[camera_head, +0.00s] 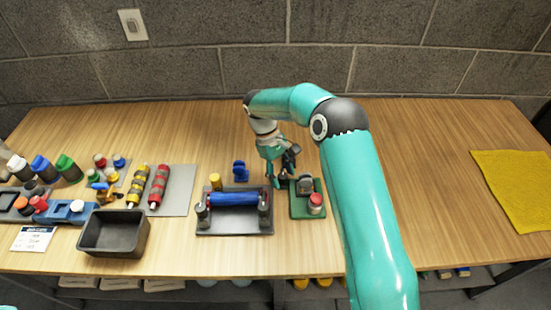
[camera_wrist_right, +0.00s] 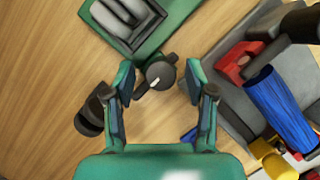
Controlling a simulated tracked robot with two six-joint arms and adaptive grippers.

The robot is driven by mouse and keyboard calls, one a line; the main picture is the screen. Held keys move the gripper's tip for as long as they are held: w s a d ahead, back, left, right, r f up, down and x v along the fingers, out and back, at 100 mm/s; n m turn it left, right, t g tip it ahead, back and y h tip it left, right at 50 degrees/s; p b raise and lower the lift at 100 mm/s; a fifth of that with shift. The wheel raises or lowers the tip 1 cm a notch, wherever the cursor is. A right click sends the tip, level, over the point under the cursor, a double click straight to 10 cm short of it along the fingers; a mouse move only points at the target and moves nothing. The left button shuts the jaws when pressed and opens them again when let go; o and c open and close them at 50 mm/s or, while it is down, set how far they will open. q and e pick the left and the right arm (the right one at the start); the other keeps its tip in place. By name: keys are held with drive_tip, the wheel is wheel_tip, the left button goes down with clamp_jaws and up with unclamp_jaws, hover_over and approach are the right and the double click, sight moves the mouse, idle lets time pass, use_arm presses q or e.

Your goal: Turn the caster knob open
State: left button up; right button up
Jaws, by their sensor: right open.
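The caster knob (camera_wrist_right: 160,75) is a dark round knob with a pale mark, just off the edge of a green plate (camera_wrist_right: 172,32) in the right wrist view. A grey ribbed block (camera_wrist_right: 125,18) sits on this plate. My right gripper (camera_wrist_right: 160,82) is open, with one teal finger on each side of the knob; I cannot tell whether either touches it. In the head view my right gripper (camera_head: 277,184) points down at the left edge of the green plate (camera_head: 307,213) and largely hides the knob. My left gripper does not show.
A tray (camera_head: 235,226) with a blue roller (camera_head: 234,199) stands close left of my right gripper. A small blue piece (camera_head: 240,171) and a black piece (camera_wrist_right: 90,117) are nearby. A dark bin (camera_head: 114,232) is farther left. The table is clear toward the yellow mat (camera_head: 515,190).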

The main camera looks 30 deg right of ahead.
drive_tip(key=v, duration=1.1)
